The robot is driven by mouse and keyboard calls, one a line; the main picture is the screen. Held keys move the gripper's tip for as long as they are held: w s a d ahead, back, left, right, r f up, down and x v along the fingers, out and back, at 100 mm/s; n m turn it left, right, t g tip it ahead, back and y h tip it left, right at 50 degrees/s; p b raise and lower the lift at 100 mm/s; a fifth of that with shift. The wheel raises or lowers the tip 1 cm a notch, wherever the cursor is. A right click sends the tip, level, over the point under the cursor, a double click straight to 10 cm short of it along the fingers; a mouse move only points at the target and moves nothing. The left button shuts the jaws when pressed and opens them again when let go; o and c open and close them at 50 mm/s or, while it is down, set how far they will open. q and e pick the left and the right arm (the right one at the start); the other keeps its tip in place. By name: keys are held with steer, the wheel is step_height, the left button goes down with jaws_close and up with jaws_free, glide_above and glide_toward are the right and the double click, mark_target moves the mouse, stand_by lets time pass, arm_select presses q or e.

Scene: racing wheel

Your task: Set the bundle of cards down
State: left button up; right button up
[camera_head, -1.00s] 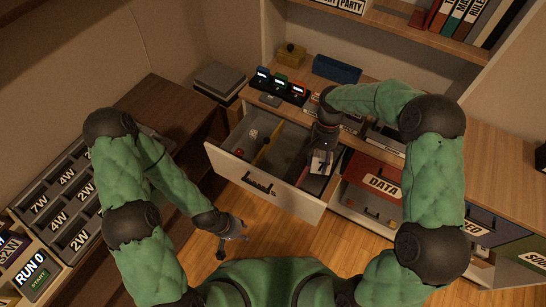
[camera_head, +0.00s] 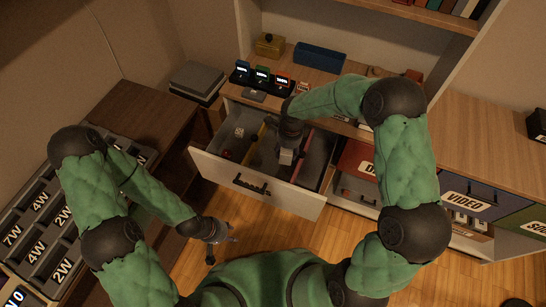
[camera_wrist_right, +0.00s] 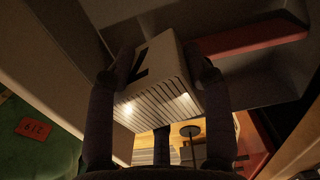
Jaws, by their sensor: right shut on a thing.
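The bundle of cards (camera_head: 287,157) is a small pale block, with a black mark on its face and striped card edges in the right wrist view (camera_wrist_right: 157,75). My right gripper (camera_head: 288,148) is shut on it, with a finger on each side. The bundle is over or in the middle part of the open drawer (camera_head: 220,178), between a yellow divider (camera_head: 262,138) and a red divider (camera_head: 303,153). I cannot tell whether it touches the drawer floor. My left gripper (camera_head: 222,249) is open and empty, in front of the drawer's left end.
Small lit devices (camera_head: 262,76) stand on the desk behind the drawer, with a blue box (camera_head: 320,58) further back. A red DATA drawer (camera_head: 358,160) is to the right. A rack of labelled slots (camera_head: 40,220) is at the left.

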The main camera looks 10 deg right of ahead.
mark_target(284, 169)
steer(key=m, duration=0.1)
steer(key=f, duration=0.1)
steer(key=m, duration=0.1)
steer(key=shift+w+a+f+m+b, duration=0.2)
steer(key=shift+w+a+m+b, duration=0.05)
steer(key=shift+m+b, duration=0.05)
step_height(284, 169, down, 10)
steer(key=b, duration=0.3)
steer(key=shift+r, duration=0.15)
steer(key=shift+b, duration=0.35)
steer(key=o, duration=1.1)
